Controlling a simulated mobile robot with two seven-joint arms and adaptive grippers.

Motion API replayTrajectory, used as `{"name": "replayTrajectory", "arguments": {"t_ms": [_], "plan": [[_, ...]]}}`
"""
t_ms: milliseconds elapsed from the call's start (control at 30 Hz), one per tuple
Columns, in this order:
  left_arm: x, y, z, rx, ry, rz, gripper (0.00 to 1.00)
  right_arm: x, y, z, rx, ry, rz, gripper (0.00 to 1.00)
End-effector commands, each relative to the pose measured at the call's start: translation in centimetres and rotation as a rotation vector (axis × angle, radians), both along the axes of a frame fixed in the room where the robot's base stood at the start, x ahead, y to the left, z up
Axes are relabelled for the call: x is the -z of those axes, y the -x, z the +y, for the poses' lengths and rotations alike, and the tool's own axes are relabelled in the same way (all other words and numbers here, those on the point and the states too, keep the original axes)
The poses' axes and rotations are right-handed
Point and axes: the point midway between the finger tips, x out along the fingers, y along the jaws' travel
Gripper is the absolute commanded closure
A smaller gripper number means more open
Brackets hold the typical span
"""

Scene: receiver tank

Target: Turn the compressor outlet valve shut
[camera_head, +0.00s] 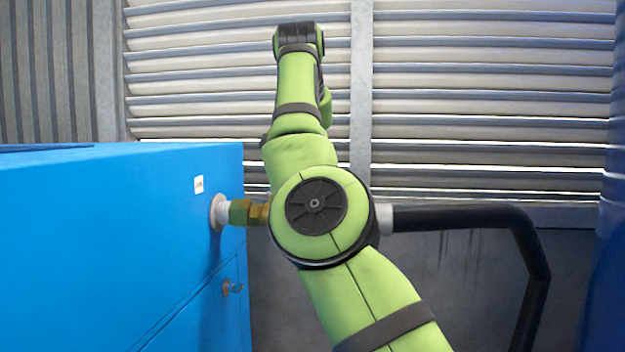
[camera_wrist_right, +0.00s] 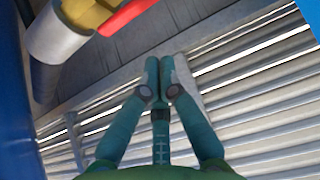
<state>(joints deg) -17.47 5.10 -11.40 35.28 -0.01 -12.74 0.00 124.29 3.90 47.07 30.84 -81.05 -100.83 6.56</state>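The compressor outlet valve is mostly hidden behind my right arm in the head view; a brass fitting (camera_head: 240,213) shows left of the arm at the blue compressor's side. In the right wrist view, the valve's brass body (camera_wrist_right: 88,14) and part of its red handle (camera_wrist_right: 126,16) show at the top edge, cut off by the frame. My right gripper (camera_wrist_right: 159,76) has its fingertips together with nothing seen between them. It is apart from the red handle, which lies above and left of the fingertips in the picture. My left gripper is in neither view.
A black pipe (camera_head: 460,218) runs right from the valve and bends down. A louvred wall (camera_head: 490,100) stands behind. A blue surface edges the far right.

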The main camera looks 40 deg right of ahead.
Motion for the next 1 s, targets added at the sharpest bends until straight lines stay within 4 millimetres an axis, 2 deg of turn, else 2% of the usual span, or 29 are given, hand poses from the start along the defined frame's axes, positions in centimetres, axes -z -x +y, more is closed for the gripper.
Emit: {"name": "replayTrajectory", "arguments": {"t_ms": [33,100,267,533,667,833,1000], "plan": [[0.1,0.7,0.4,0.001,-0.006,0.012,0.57,1.3,-0.5,-0.7,0.003,-0.004,0.003,1.0],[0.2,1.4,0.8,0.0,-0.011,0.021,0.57,2.5,-1.1,-1.5,0.002,-0.003,0.004,1.0],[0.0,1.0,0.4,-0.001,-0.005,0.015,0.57,5.1,-2.5,-3.2,0.002,-0.004,0.004,1.0],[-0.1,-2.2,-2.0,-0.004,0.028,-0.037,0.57,4.7,-0.8,-0.9,0.001,0.0,-0.002,1.0],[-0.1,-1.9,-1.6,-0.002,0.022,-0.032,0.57,4.8,-0.3,-0.3,0.001,0.0,-0.001,1.0],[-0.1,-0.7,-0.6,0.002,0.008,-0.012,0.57,4.9,0.1,0.0,0.001,0.0,0.002,1.0],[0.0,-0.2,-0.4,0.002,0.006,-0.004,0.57,4.9,0.1,0.1,0.001,0.0,0.002,1.0]]}}
